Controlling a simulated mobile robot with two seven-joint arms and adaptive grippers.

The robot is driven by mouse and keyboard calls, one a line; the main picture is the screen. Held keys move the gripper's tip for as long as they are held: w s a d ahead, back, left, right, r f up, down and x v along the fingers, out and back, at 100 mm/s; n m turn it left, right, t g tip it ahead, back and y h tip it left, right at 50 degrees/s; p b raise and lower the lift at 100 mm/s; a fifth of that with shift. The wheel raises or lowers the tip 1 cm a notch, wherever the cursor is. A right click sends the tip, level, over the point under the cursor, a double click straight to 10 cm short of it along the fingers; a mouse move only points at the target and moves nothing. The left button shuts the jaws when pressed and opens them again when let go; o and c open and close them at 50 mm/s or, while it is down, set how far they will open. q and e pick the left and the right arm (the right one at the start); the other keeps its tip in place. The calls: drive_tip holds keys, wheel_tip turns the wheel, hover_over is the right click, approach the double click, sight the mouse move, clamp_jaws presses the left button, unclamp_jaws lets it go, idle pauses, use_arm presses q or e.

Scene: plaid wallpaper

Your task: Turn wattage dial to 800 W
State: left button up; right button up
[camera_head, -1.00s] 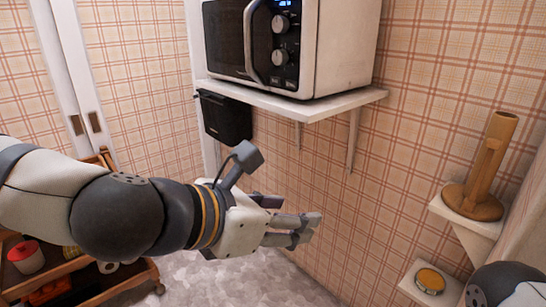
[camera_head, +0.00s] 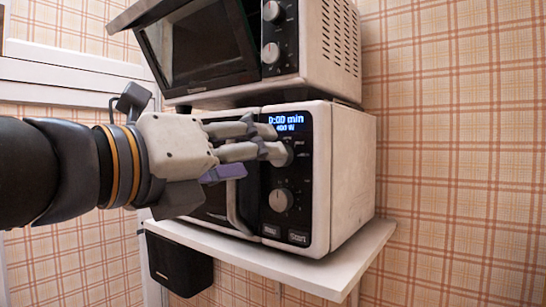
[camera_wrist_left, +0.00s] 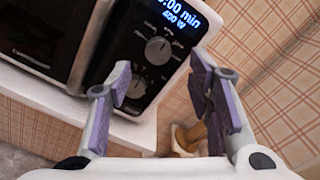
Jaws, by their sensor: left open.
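The lower microwave (camera_head: 345,175) is white with a black control panel. Its display (camera_head: 286,123) reads 0:00 min and 400 W, and also shows in the left wrist view (camera_wrist_left: 176,16). The upper dial (camera_head: 290,154) is partly hidden behind my fingertips in the head view but clear in the left wrist view (camera_wrist_left: 157,49). The lower dial (camera_head: 281,200) is fully visible; in the wrist view (camera_wrist_left: 136,89) a finger partly covers it. I cannot read which dial sets wattage. My left gripper (camera_head: 272,142) is open and empty before the upper dial; contact cannot be told. My right gripper is out of view.
A white shelf (camera_head: 320,270) carries both. The microwave's door handle (camera_head: 238,208) is just left of the panel. A black box (camera_head: 178,265) hangs below.

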sight(287, 161)
use_arm(q)
drive_tip(key=x, duration=0.6)
drive_tip(key=shift+w, duration=0.2)
clamp_jaws()
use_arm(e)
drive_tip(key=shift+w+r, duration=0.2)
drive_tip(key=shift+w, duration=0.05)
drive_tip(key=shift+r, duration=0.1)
use_arm(q)
drive_tip(key=shift+r+m+p, duration=0.15)
drive_tip(key=shift+m+p, duration=3.6)
drive_tip(key=shift+m, duration=5.25)
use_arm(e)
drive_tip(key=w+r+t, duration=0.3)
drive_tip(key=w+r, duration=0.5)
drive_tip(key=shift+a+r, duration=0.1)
